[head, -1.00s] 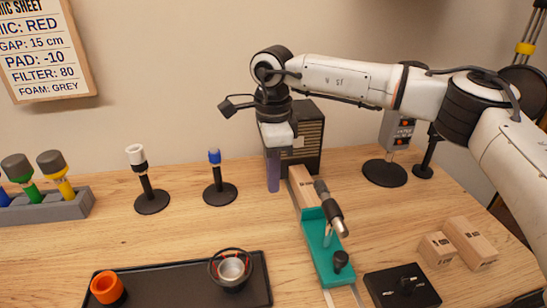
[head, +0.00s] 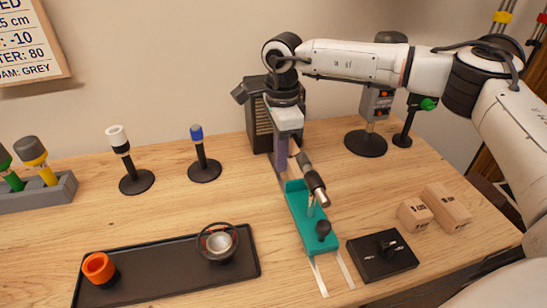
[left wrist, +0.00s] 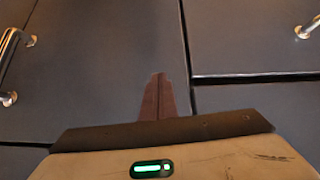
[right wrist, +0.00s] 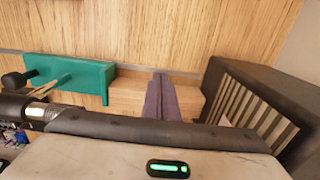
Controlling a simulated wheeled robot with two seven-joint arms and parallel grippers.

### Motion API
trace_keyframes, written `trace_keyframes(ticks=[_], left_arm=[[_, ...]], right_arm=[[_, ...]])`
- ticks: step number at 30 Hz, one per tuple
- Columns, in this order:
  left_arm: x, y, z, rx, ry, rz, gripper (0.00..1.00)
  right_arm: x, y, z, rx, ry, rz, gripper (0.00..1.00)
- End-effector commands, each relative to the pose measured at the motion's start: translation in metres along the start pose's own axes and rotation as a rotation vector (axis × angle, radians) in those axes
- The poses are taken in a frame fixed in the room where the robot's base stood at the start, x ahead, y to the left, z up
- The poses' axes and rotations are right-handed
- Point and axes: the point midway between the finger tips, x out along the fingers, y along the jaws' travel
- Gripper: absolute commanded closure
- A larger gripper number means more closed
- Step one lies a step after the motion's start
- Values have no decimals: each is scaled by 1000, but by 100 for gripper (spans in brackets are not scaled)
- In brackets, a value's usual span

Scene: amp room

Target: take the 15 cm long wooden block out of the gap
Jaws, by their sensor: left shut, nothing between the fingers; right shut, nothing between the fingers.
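The light wooden block (right wrist: 127,94) lies between the teal stand (right wrist: 80,76) and the dark slatted amp (right wrist: 262,100). In the head view it is mostly hidden behind my right gripper (head: 281,163), between the teal stand (head: 305,222) and the amp (head: 258,125). My right gripper is shut and points down, its purple fingers crossing in front of the block in the right wrist view (right wrist: 161,96). I cannot tell whether they touch it. My left gripper (left wrist: 160,97) is shut and empty in front of dark panels, away from the tabletop.
A microphone (head: 312,184) leans over the teal stand. Two wooden blocks (head: 415,214) (head: 447,206) and a black pedal (head: 381,258) lie to the right. Small microphones on stands (head: 204,168) stand left of the amp.

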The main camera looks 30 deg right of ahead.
Motion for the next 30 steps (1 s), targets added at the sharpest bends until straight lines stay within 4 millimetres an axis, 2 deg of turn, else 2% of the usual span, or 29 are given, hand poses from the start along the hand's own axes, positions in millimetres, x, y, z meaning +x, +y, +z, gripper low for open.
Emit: trace_keyframes(ticks=[1, 6, 9, 12, 24, 28, 30], left_arm=[[-1, 0, -1, 0, 0, 0, 100], [-3, 0, -3, 0, 0, 0, 100], [-4, 1, -4, 0, 0, 1, 100], [-4, 1, -4, 0, 0, 1, 100], [-4, 1, -4, 0, 0, 1, 100], [-5, 1, -5, 0, 0, 1, 100], [-7, 1, -6, 0, 0, 1, 100]], right_arm=[[0, 0, -16, 9, 2, 2, 100], [0, 1, -58, 8, 2, 3, 100], [0, 0, -75, 4, 3, 2, 100], [0, 0, -83, 3, 3, 1, 100], [0, 0, -83, 1, 3, 0, 100], [-1, 1, -73, -2, 2, 1, 100], [-1, 2, -62, -4, 2, 1, 100]])
